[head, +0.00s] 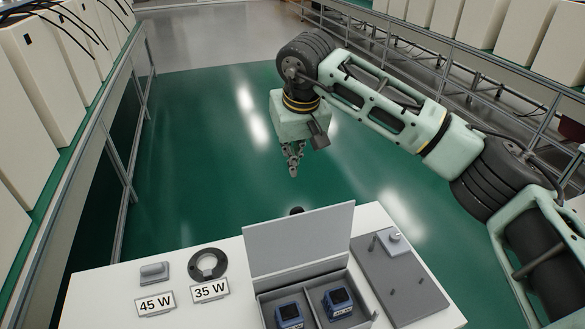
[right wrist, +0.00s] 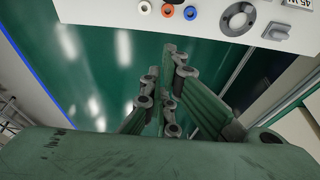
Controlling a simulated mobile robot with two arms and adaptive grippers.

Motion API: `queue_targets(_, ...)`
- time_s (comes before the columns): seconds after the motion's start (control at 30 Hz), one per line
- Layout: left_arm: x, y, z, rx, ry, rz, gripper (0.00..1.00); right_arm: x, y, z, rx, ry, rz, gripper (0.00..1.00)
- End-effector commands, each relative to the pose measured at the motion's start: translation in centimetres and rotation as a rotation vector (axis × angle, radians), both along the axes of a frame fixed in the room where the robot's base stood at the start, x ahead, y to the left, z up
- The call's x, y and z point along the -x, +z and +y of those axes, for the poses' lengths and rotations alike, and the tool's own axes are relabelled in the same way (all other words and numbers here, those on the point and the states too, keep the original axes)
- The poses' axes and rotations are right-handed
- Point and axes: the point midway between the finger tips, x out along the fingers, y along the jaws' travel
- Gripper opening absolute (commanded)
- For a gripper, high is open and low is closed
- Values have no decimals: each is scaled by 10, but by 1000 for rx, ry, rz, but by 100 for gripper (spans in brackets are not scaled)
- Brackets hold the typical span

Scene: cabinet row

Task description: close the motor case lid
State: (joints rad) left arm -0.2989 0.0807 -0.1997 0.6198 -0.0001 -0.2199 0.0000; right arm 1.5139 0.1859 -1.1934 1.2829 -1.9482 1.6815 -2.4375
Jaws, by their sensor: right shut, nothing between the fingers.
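The motor case (head: 262,303) stands on the white table, and its grey lid (head: 300,240) is open, standing up from the far edge. Two blue-and-black motors, one on the left (head: 289,314) and one on the right (head: 337,301), sit in separate compartments. My right gripper (head: 293,172) is beyond the lid and the table's far edge, over the green floor, shut and empty, pointing down. Its fingers (right wrist: 168,75) also show in the right wrist view, with nothing held. The case is not clearly seen there. My left gripper is not in view.
A "45 W" sign (head: 155,303) with a grey block (head: 154,272) and a "35 W" sign (head: 210,291) with a dark ring (head: 208,264) lie left of the case. A grey plate (head: 392,285) with pegs lies right of it. Cabinet rows flank the open floor.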

Motion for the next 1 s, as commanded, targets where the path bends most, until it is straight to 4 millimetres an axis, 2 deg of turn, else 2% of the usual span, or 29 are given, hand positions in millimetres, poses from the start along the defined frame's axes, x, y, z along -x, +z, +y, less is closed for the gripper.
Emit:
queue_targets(0.43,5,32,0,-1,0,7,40,-24,-88,10,-5,-1,10,0)
queue_targets(0.7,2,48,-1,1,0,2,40,5,-82,0,-7,2,4,0)
queue_targets(1.0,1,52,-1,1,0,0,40,14,-84,-3,-6,0,3,0)
